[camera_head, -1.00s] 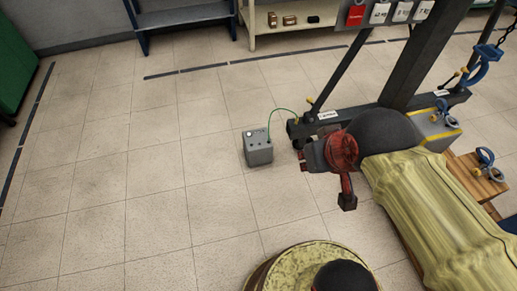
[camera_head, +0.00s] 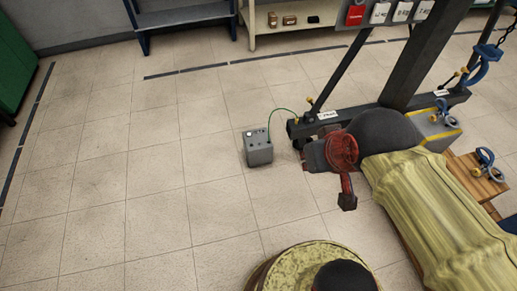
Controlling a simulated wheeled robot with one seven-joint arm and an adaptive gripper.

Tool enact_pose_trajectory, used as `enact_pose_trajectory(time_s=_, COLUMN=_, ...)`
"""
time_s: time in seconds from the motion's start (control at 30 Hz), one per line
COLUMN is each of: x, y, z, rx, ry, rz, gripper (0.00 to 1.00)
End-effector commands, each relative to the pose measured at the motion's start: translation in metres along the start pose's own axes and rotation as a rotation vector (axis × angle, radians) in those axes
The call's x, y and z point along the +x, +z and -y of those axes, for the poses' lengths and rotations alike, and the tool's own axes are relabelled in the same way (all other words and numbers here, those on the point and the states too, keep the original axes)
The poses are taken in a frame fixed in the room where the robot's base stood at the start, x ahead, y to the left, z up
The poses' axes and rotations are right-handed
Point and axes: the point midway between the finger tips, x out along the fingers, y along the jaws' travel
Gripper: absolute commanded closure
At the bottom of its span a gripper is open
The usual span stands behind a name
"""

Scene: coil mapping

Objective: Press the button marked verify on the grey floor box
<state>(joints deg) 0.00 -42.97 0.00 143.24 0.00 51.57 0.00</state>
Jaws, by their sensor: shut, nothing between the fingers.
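The grey floor box (camera_head: 259,156) stands upright on the tiled floor, left of my gripper in the picture. Its top has a pale round spot and small dark details; at this size I cannot read any marking or tell which is the verify button. A green cable (camera_head: 284,109) runs from its top to the foot of the dark metal stand. My gripper (camera_head: 347,203), dark-tipped below a red part of my arm, is shut and empty. It hangs right of and nearer than the box, apart from it in the picture.
The dark stand (camera_head: 414,70) rises behind my arm, with labelled tags at its top. Shelves (camera_head: 184,17) line the back wall, and a green cabinet (camera_head: 12,62) is at left. Floor left of the box is clear.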

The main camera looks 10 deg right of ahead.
Motion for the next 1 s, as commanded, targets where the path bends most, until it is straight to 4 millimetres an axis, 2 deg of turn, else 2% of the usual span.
enact_pose_trajectory(time_s=0.53, x=-0.005, y=-0.003, z=0.0, rx=0.0, ry=0.0, rz=0.0, gripper=1.0)
enact_pose_trajectory(time_s=0.67, x=-0.022, y=-0.012, z=0.0, rx=0.0, ry=0.0, rz=0.0, gripper=1.0)
enact_pose_trajectory(time_s=0.9, x=-0.064, y=-0.034, z=0.0, rx=0.0, ry=0.0, rz=-0.001, gripper=1.0)
enact_pose_trajectory(time_s=1.0, x=-0.07, y=-0.038, z=0.0, rx=0.0, ry=0.0, rz=-0.001, gripper=1.0)
